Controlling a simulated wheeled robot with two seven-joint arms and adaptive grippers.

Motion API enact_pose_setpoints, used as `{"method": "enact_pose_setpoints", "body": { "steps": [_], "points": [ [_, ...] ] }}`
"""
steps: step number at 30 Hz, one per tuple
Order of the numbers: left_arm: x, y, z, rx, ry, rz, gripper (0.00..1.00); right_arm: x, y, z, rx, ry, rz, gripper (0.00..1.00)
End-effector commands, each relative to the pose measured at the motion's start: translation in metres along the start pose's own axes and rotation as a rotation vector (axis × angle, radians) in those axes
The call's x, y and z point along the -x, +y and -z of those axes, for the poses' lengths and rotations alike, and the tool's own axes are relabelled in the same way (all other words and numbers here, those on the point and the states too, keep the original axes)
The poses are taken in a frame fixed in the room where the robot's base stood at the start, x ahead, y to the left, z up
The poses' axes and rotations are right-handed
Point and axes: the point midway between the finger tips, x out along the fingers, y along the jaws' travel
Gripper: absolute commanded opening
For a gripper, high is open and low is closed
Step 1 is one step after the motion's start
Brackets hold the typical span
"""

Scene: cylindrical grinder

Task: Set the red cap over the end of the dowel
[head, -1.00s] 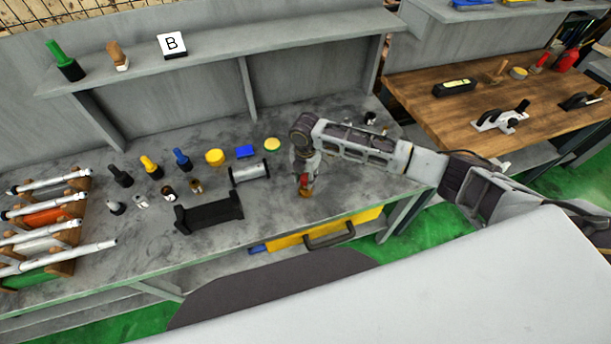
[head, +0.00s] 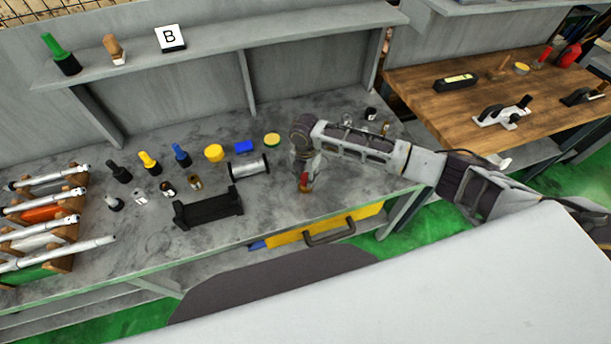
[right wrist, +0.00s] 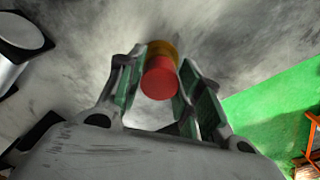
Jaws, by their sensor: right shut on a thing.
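The red cap (right wrist: 160,82) is between the two fingers of my right gripper (right wrist: 158,85) in the right wrist view, and the fingers are shut on it. The dowel (right wrist: 161,48), orange-brown, shows just beyond the cap, in line with it. I cannot tell whether the cap is seated on it or only touching. In the head view my right gripper (head: 306,173) points down over the bench near its front edge. The dowel (head: 304,189) shows as a small brown end under the fingers. The left gripper is not in view.
A metal roller on a black stand (head: 249,168) and a black cradle (head: 208,208) lie left of the gripper. White rods rest in a wooden rack (head: 70,222) at far left.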

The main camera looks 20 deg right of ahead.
Motion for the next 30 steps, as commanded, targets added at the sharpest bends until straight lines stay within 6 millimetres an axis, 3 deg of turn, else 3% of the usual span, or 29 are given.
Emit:
{"method": "enact_pose_setpoints", "body": {
  "steps": [14,15,20,30],
  "points": [
    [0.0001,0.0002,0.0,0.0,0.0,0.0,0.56,0.0,0.0002,0.0001,0.0,0.0,0.0,0.19],
    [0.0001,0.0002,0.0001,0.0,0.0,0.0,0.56,0.0,0.0001,0.0001,0.0,0.0,0.0,0.38],
    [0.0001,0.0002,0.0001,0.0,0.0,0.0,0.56,0.0,0.0002,0.0001,0.0,0.0,0.0,0.59],
    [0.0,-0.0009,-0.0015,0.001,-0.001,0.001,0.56,0.0003,0.0001,0.0,0.0,0.0,0.0,0.61]
  ]
}}
